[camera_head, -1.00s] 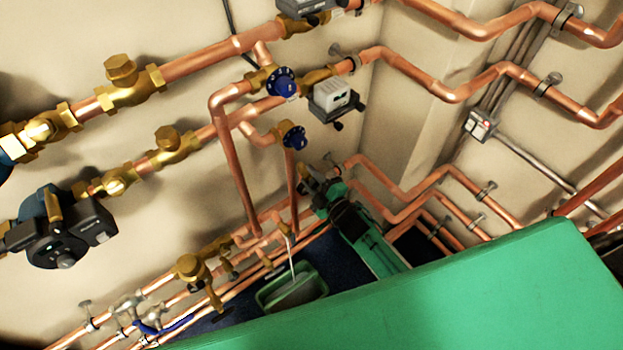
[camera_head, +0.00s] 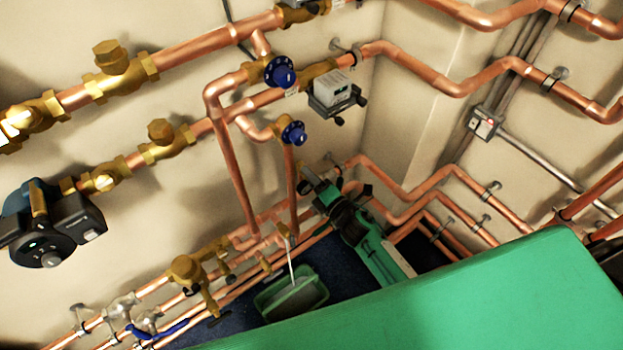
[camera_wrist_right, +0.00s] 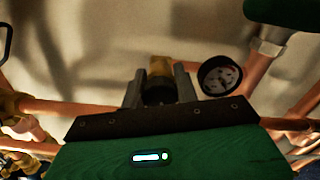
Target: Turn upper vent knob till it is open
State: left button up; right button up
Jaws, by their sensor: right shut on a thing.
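My right gripper (camera_head: 309,178) reaches in beside the copper pipes, below the lower blue knob. In the right wrist view, its two grey fingers (camera_wrist_right: 160,90) are shut on a small brass fitting (camera_wrist_right: 160,66) with a dark lower part. I cannot tell for certain that this is the upper vent knob, or how far it is turned. In the head view the held piece is too small to make out. Two blue knobs, an upper one (camera_head: 281,72) and a lower one (camera_head: 293,133), sit on brass valves, apart from the gripper. My left gripper is not in view.
A round gauge (camera_wrist_right: 220,76) stands close to the right finger. A black pump (camera_head: 46,232), a grey box actuator (camera_head: 334,92) and brass valves (camera_head: 160,142) line the pipes. A green tray (camera_head: 291,294) lies below. Copper pipes (camera_head: 480,200) crowd the right side.

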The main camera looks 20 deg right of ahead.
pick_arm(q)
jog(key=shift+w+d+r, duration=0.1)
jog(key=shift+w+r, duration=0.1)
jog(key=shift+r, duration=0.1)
pick_arm(e)
jog(key=shift+n, duration=0.3)
jog(key=o, duration=1)
jog(key=shift+c, duration=0.2)
